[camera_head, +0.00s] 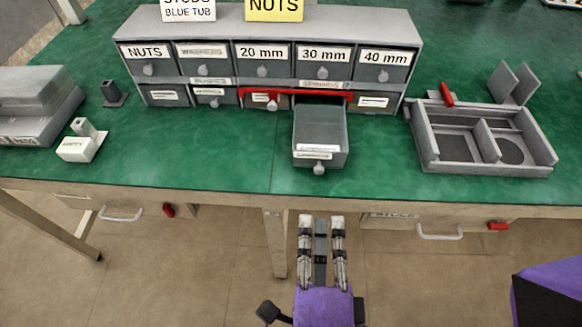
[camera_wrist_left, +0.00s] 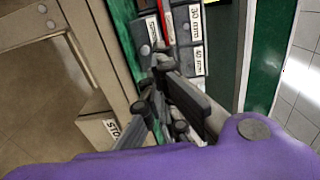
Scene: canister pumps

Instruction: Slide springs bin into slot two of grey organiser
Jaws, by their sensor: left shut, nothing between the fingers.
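The grey organiser (camera_head: 268,79) stands at the back of the green bench with two rows of labelled bins. A grey open-topped bin (camera_head: 320,137) sticks out toward me from its lower row, right of centre, its knob facing me. Its front label is too small to read; the strip above that slot seems to read springs. I cannot tell how far its back end is inside. My left gripper (camera_head: 321,222) is shut and empty in front of the bench edge, below the bin and apart from it. It also shows in the left wrist view (camera_wrist_left: 165,95).
A red strip (camera_head: 300,92) edges the lower row. A grey compartment tray (camera_head: 484,140) lies at the right. A small white block (camera_head: 78,147), a dark grey holder (camera_head: 112,93) and a stacked grey box (camera_head: 38,103) stand left. The bench before the bin's left side is clear.

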